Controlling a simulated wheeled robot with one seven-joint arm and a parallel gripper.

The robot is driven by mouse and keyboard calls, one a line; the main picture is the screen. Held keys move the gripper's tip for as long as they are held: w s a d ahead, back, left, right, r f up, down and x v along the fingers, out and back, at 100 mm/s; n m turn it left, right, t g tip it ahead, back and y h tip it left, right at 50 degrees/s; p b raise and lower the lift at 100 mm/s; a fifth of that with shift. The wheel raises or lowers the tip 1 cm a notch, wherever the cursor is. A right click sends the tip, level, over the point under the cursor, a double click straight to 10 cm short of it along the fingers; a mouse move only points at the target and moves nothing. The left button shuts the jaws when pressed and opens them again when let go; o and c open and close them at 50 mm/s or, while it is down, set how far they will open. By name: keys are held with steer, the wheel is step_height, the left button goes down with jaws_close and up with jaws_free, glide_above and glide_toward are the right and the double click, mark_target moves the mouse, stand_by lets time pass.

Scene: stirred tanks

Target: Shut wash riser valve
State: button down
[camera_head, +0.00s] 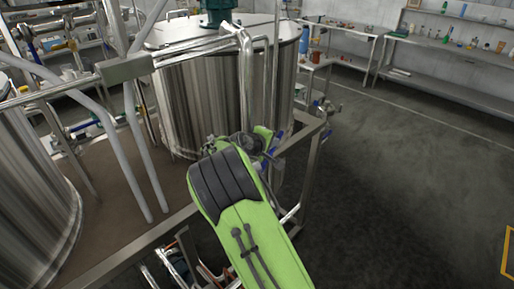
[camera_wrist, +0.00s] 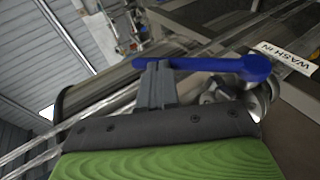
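A valve with a long blue lever handle (camera_wrist: 205,65) fills the middle of the wrist view. A white label reading "WASH IN" (camera_wrist: 287,61) is beside its right end. The grey fingers of my gripper (camera_wrist: 155,80) reach up to the lever's left end and appear to meet it. The fingers overlap in this view, so I cannot tell whether they are gripping the lever or only beside it. In the head view my green arm covers most of the valve, and my gripper is largely hidden behind it.
A large steel tank (camera_head: 215,95) stands just behind my arm, with a vertical steel pipe (camera_head: 246,85) in front of it. A metal frame rail (camera_head: 311,165) runs at the right. Another tank (camera_head: 30,190) is at left. The floor (camera_head: 400,200) at right is open.

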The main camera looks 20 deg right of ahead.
steer(key=w+d+f+y+b, duration=0.1)
steer(key=w+d+f, duration=0.1)
steer(key=d+f, duration=0.3)
steer(key=shift+f+g+b, duration=0.35)
steer(key=shift+f+g, duration=0.05)
steer(key=shift+w+d, duration=0.1)
stand_by(0.6)
step_height(320, 180, up, 14)
steer(key=s+p, duration=0.2)
steer(key=shift+s+d+f, duration=0.15)
steer(key=shift+s+d, duration=0.25)
steer(key=shift+d, duration=0.05)
